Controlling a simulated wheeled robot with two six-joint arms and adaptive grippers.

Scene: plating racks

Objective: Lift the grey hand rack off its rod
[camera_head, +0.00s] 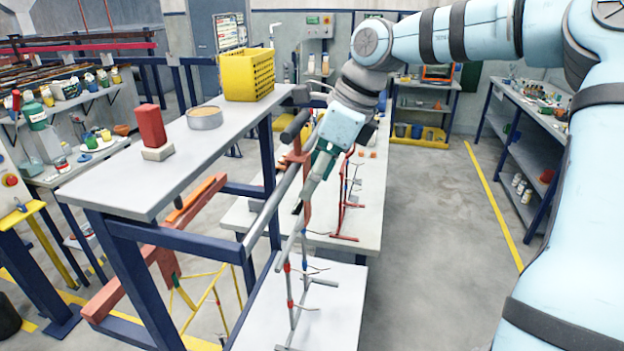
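A thin grey hand rack (304,284) with short side prongs, a red band and a blue band is upright over the white lower table (342,310). Its upper stem rises toward my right gripper (299,207). A sloping grey rod (272,210) runs alongside the rack's upper part, just to its left. How the rack's top meets the rod is hard to see. My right gripper points down at the top of the stem; its fingertips overlap the stem in view, and I cannot tell whether they grip it. My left gripper is not in view.
A red rack (345,205) stands on the white table behind. A raised grey bench (110,190) at the left holds a red block (150,126), a round tin (204,118) and a yellow crate (247,74). The floor at the right is clear.

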